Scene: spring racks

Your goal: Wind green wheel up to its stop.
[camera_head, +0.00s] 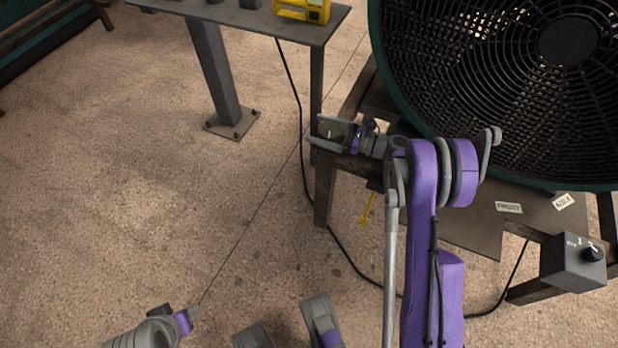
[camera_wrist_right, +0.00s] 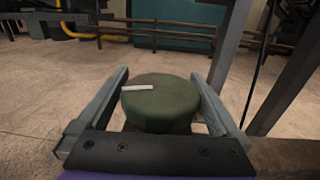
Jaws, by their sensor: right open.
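The green wheel (camera_wrist_right: 160,106) is a dark green, round knob with a white mark on the left of its top in the right wrist view. In the head view the wheel (camera_head: 334,129) shows partly between the fingers of my right gripper (camera_head: 322,134). The right gripper is open, with one finger on each side of the wheel in the wrist view (camera_wrist_right: 160,80). I cannot tell whether either finger touches it. My left gripper (camera_head: 186,318) is low at the left of the head view, away from the wheel; its jaw opening cannot be made out.
A large black fan (camera_head: 480,70) with a teal rim stands at the right. A control box (camera_head: 570,265) with a black knob sits below it. A yellow tag-like piece (camera_head: 367,209) hangs under the wheel's stand. A grey table (camera_head: 262,22) holds a yellow device (camera_head: 303,10). Left floor is clear.

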